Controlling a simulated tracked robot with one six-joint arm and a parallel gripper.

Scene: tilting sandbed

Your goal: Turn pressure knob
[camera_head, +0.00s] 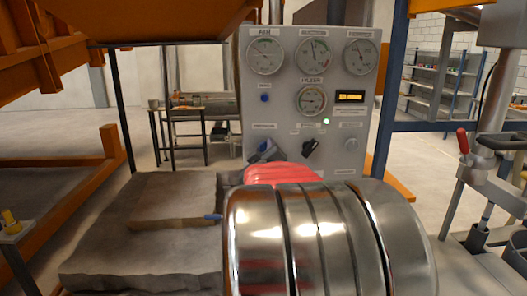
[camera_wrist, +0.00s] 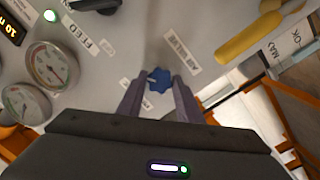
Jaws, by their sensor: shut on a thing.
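The grey control panel (camera_head: 277,110) stands upright ahead in the head view. The blue pressure knob (camera_wrist: 158,78) sits on its face in the wrist view, beside a printed label. My gripper (camera_wrist: 159,88) is shut on this knob, one finger on each side. In the head view my gripper (camera_head: 265,152) shows as dark fingers at the panel's lower left, and the knob is mostly hidden there. My own arm blocks the panel's lower part.
Several round gauges (camera_head: 265,54) fill the panel's top. A black knob (camera_head: 310,147) and a lit green lamp (camera_head: 326,121) sit right of my gripper. A small blue button (camera_head: 264,98) is above. A yellow handle (camera_wrist: 247,36) shows in the wrist view.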

